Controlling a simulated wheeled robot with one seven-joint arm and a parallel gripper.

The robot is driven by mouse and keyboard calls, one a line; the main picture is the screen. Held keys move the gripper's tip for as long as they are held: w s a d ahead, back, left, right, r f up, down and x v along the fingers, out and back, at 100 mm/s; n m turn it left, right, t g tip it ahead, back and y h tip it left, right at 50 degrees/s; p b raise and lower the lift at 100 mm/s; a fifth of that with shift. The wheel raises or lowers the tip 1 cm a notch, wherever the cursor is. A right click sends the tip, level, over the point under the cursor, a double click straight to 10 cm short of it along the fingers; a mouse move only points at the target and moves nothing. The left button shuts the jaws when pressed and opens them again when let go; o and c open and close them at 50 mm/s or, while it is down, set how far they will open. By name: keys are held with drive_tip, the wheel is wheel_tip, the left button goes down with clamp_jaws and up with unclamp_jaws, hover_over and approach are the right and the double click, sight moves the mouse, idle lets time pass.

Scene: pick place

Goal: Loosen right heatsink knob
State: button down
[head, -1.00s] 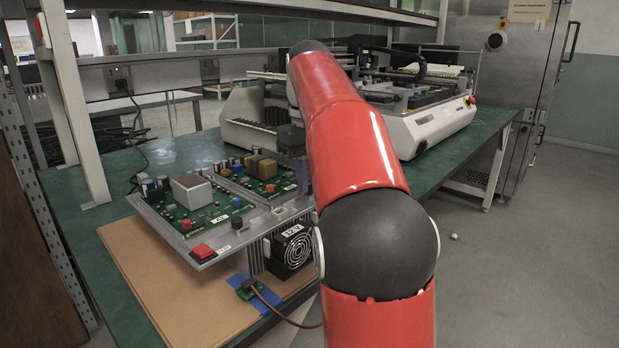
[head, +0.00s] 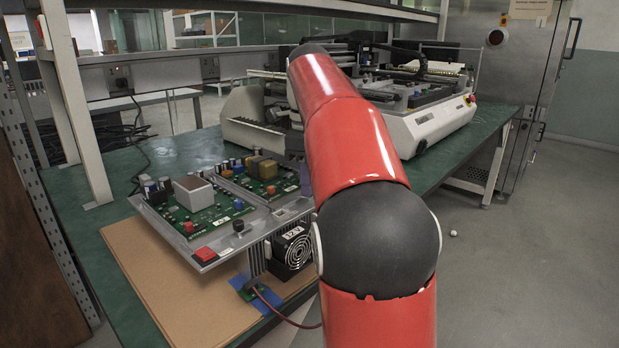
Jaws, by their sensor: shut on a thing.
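A grey metal unit (head: 262,222) carries green circuit boards (head: 200,208) and stands over brown cardboard on the bench. A black knob (head: 238,226) sits on its front strip, to the right of a red switch (head: 204,254). I cannot tell whether this is the right heatsink knob. Dark heatsink fins (head: 256,260) show under the front edge, beside a black fan (head: 292,250) with a 12V label. My red arm covers the unit's right end. My gripper is hidden behind the arm, so its jaws and anything in them do not show.
A large white machine (head: 435,125) stands behind on the green bench (head: 165,155). A shelf post (head: 70,110) rises at the left. A red wire (head: 285,318) runs from a small green board on blue tape. Open floor lies to the right.

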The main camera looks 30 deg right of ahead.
drive_tip(key=n, duration=1.4)
drive_tip(key=shift+n, duration=0.3)
drive_tip(key=n, duration=0.3)
drive_tip(key=shift+n, duration=0.3)
drive_tip(key=n, duration=0.3)
drive_tip(key=shift+n, duration=0.3)
drive_tip(key=n, duration=2)
drive_tip(key=shift+n, duration=0.4)
drive_tip(key=n, duration=0.4)
drive_tip(key=shift+f+n, duration=0.1)
drive_tip(key=shift+n, duration=0.2)
